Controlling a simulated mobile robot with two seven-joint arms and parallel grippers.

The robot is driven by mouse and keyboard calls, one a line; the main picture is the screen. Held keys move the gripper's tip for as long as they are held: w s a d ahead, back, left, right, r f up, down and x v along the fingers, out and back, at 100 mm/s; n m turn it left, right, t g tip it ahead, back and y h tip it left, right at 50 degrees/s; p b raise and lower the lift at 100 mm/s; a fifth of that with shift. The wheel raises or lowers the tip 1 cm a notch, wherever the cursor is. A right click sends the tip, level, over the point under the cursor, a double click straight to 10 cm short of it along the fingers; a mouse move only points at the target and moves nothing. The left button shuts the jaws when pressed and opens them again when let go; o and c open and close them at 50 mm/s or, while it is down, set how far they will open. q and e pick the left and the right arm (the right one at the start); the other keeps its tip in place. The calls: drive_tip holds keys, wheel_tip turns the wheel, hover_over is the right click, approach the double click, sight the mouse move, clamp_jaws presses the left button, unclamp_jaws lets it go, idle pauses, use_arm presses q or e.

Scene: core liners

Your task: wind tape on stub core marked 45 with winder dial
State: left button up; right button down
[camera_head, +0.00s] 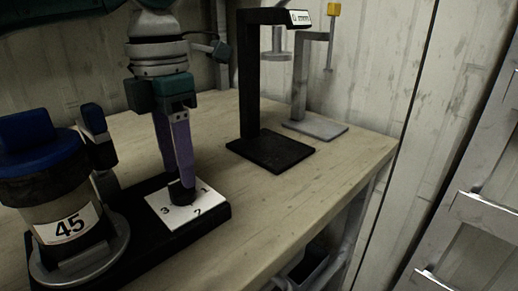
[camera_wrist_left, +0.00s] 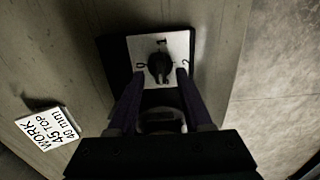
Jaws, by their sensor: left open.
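The stub core (camera_head: 60,205), with a white label reading 45, stands upright on a round grey disc of the black winder base (camera_head: 205,227) at left. A blue piece covers its top. The white dial plate (camera_head: 195,213) has numbers around a black knob (camera_head: 181,192). My left gripper (camera_head: 183,180) points down over the dial with purple fingers. In the left wrist view the fingers are open, one on each side of the dial knob (camera_wrist_left: 160,64). Contact with the knob cannot be told. My right gripper is not in view.
A black stand (camera_head: 270,150) with a small display and a grey stand (camera_head: 315,128) with a yellow top are at the back of the bench. A card (camera_wrist_left: 48,130) reads WORK 45 TOP 40 mm. Bare bench top (camera_head: 330,170) lies right of the winder.

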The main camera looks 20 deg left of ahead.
use_arm(q)
wheel_tip(320, 180, up, 8)
drive_tip(key=shift+p, duration=0.4)
